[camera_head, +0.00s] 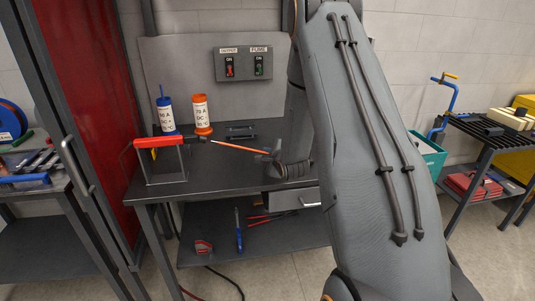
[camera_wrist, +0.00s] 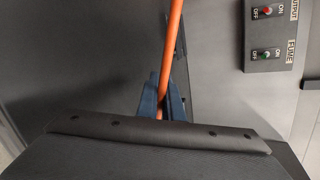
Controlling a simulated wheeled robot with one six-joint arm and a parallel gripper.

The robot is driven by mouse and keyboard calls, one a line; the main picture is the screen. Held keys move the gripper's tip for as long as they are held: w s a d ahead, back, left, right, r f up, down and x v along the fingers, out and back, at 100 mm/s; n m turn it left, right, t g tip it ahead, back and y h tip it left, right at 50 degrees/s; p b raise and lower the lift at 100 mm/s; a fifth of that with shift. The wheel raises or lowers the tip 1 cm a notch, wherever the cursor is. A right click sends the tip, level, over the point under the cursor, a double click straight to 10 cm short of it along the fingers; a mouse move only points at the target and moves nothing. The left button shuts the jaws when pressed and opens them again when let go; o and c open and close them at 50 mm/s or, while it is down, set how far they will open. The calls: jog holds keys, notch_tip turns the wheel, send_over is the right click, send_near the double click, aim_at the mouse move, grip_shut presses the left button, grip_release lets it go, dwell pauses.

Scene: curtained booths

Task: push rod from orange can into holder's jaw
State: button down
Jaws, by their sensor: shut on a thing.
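The orange can (camera_head: 202,116), with a white label, stands upright at the back of the dark bench. My gripper (camera_head: 268,155) is shut on an orange rod (camera_head: 238,147), holding it nearly level above the bench. In the wrist view the orange rod (camera_wrist: 174,45) runs between the blue fingers of my gripper (camera_wrist: 165,98). The holder (camera_head: 158,142), with a red handle, lies across a grey stand (camera_head: 167,165). Its dark jaw (camera_head: 198,139) points right. The rod's left end is at the jaw; I cannot tell whether it is inside, touching or just short.
A blue can (camera_head: 166,115) with a blue rod stands left of the orange can. A switch panel (camera_head: 243,65) is on the grey board behind. A small dark item (camera_head: 241,130) lies at the back of the bench. The bench front is clear.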

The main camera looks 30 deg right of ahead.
aim_at(262, 152)
jog(key=shift+w+a+r+p, duration=0.1)
jog(key=shift+w+a+r, duration=0.1)
jog(key=shift+a, duration=0.3)
jog(key=shift+w+a+r+p, duration=0.1)
jog(key=shift+a+r, duration=0.1)
jog(key=shift+a, duration=0.35)
jog(key=shift+w+a+r+p, duration=0.1)
jog(key=shift+w+a+r, duration=0.1)
jog(key=shift+a, duration=0.3)
jog(key=c, duration=1.8)
grip_release()
jog(key=shift+c, duration=0.2)
jog(key=shift+s, duration=0.1)
jog(key=shift+b+v, duration=0.85)
jog(key=shift+v, duration=3)
